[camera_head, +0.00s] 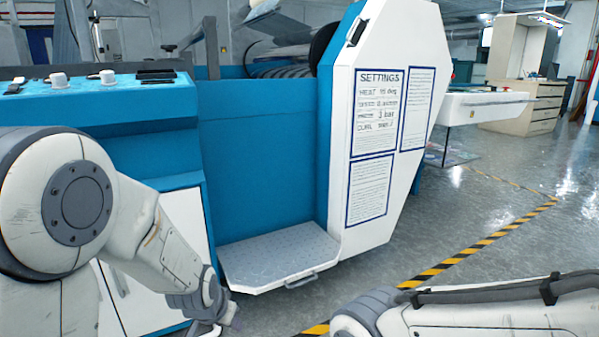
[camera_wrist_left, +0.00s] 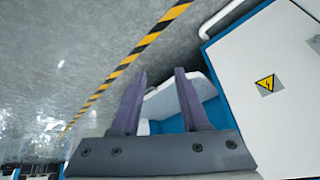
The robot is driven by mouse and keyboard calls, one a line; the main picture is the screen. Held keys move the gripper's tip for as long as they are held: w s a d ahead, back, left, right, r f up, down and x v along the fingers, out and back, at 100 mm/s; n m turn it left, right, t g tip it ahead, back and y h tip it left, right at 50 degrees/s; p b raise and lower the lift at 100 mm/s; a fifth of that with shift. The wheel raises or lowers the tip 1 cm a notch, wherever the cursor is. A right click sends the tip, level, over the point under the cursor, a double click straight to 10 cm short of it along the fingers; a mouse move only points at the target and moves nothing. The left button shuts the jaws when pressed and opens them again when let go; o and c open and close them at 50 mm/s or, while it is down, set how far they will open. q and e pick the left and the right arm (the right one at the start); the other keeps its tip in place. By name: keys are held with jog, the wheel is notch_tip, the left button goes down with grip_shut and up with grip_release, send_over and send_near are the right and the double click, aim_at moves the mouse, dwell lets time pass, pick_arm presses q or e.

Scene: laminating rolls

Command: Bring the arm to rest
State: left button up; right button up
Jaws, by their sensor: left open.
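My left arm (camera_head: 165,245) comes in from the left in the head view and slopes down to the right. Its gripper (camera_head: 228,320) is low in that view, in front of the machine's grey step, and is partly cut off by the lower edge. In the left wrist view the gripper (camera_wrist_left: 160,88) has its two dark fingers apart, with nothing between them. My right arm (camera_head: 480,315) lies along the bottom right of the head view. Its gripper is out of view.
A blue laminating machine (camera_head: 260,150) with a white settings panel (camera_head: 385,120) and grey step (camera_head: 275,255) stands close ahead. A control desk (camera_head: 100,100) is at left. Striped floor tape (camera_head: 470,250) crosses the grey floor. Open floor lies to the right.

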pick_arm(q)
jog(key=s+a+r+n+g, duration=0.1)
jog(key=s+a+n+g, duration=0.15)
jog(key=s, duration=0.85)
jog(key=s+d+r+m+g+p, duration=0.1)
jog(key=s+d+r+m+p, duration=0.2)
jog(key=s+d+r+p, duration=0.5)
jog(key=s+d+r+m+g+p, duration=0.2)
jog(key=s+d+r+m+p, duration=0.3)
jog(key=r, duration=0.6)
notch_tip(320, 180, up, 37)
jog(key=s+n+p, duration=0.1)
jog(key=p, duration=3.6)
jog(key=shift+s+d+h, duration=0.2)
jog(key=shift+h, duration=0.1)
jog(key=shift+f, duration=0.1)
